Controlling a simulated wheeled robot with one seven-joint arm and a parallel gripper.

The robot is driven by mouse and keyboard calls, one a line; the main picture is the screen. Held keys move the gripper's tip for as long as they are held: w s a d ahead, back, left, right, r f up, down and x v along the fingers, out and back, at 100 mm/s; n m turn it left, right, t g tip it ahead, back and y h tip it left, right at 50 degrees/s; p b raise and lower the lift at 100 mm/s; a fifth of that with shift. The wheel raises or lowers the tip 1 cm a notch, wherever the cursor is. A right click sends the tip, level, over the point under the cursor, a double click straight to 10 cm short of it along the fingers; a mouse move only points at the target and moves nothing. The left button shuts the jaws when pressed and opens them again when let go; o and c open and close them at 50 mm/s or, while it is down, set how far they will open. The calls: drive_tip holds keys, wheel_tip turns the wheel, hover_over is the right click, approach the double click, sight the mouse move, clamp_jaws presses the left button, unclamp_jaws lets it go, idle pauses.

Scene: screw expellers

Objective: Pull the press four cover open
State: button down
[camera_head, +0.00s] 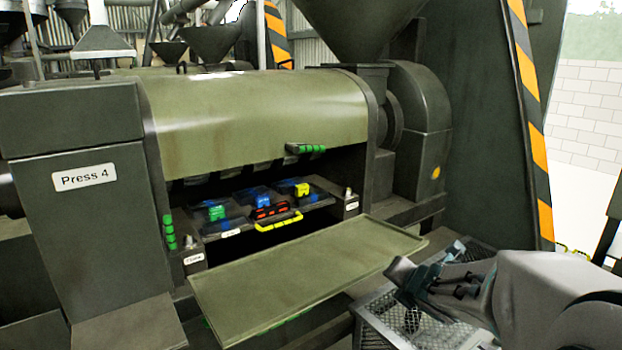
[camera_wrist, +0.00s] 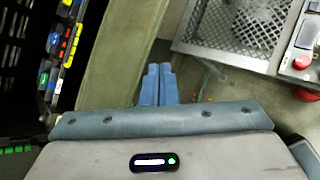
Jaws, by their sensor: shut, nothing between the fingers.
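Press four, labelled "Press 4" (camera_head: 84,177), stands at left and centre. Its curved olive upper cover (camera_head: 250,115) spans the top, with a green-striped dark handle (camera_head: 305,148) at its lower right edge. Below, a flat olive panel (camera_head: 310,275) lies lowered outward, leaving the front opening uncovered. My gripper (camera_head: 398,276) is at lower right, beside the panel's right end and apart from the upper handle. In the wrist view my gripper's blue fingers (camera_wrist: 158,72) are together and empty, close to the edge of the olive panel (camera_wrist: 122,50). The gap between them is hard to judge.
Inside the opening are blue, green and yellow parts, a red-marked bar (camera_head: 270,211) and a yellow handle (camera_head: 279,222). A mesh-topped unit (camera_head: 375,318) lies below my gripper. The wrist view shows a red button (camera_wrist: 303,63) at right. A striped post (camera_head: 530,90) stands behind.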

drive_tip(key=s+f+m+g+h, duration=0.1)
drive_tip(key=s+m+g, duration=0.4)
drive_tip(key=s+m, duration=1.1)
drive_tip(key=m+h, duration=0.1)
drive_tip(key=m, duration=0.5)
drive_tip(key=shift+s+a+f+g, duration=0.25)
drive_tip(key=shift+s+f+g, duration=0.05)
drive_tip(key=c, duration=1.7)
unclamp_jaws()
drive_tip(key=s+a+m, duration=0.1)
drive_tip(key=s+m, duration=0.1)
drive_tip(key=s+a+m+g+y, duration=0.1)
drive_tip(key=s+m, duration=0.1)
drive_tip(key=s+a+f+m+g+y, duration=0.1)
drive_tip(key=s+a, duration=0.1)
drive_tip(key=shift+s+a+m, duration=0.1)
drive_tip(key=shift+s+m, duration=0.25)
drive_tip(key=shift+m, duration=0.05)
drive_tip(key=o, duration=0.3)
drive_tip(key=shift+s+a+f, duration=0.1)
drive_tip(key=shift+a, duration=0.15)
